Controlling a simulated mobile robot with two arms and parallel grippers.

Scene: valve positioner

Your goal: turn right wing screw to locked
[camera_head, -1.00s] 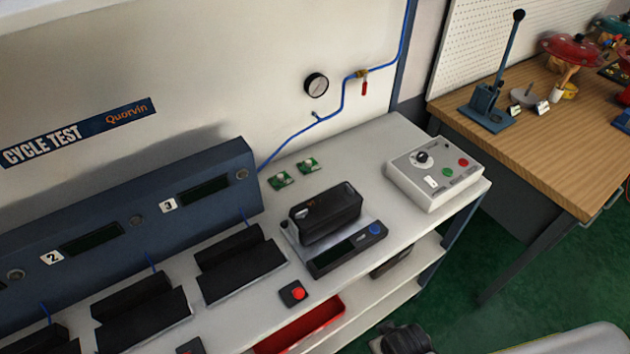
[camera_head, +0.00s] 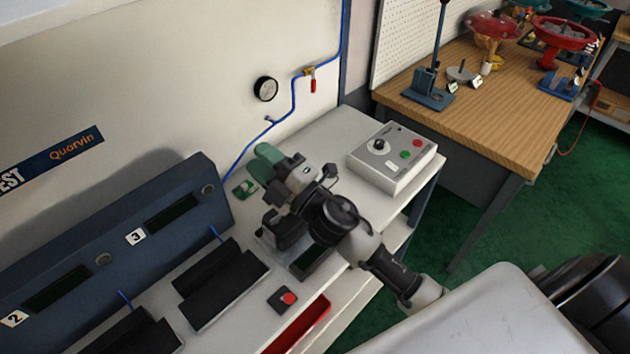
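The wing screws cannot be made out; they are too small or hidden. A black box-shaped unit (camera_head: 284,229) sits in a test fixture on the grey bench (camera_head: 331,133). My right gripper (camera_head: 264,161), with green fingertips, is over the bench, its arm reaching in from the lower right. The gripper and wrist cover much of the box and fixture. The fingertips point towards the back of the bench, past the box in the picture. Whether they touch anything, or how far apart they are, I cannot tell. My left gripper is not in view.
A grey control box (camera_head: 392,163) with a knob and coloured buttons stands right of my arm. A red push button (camera_head: 288,298) and a red tray (camera_head: 305,322) are at the front. A blue test panel (camera_head: 140,240) lines the left. A wooden table (camera_head: 480,115) is at the right.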

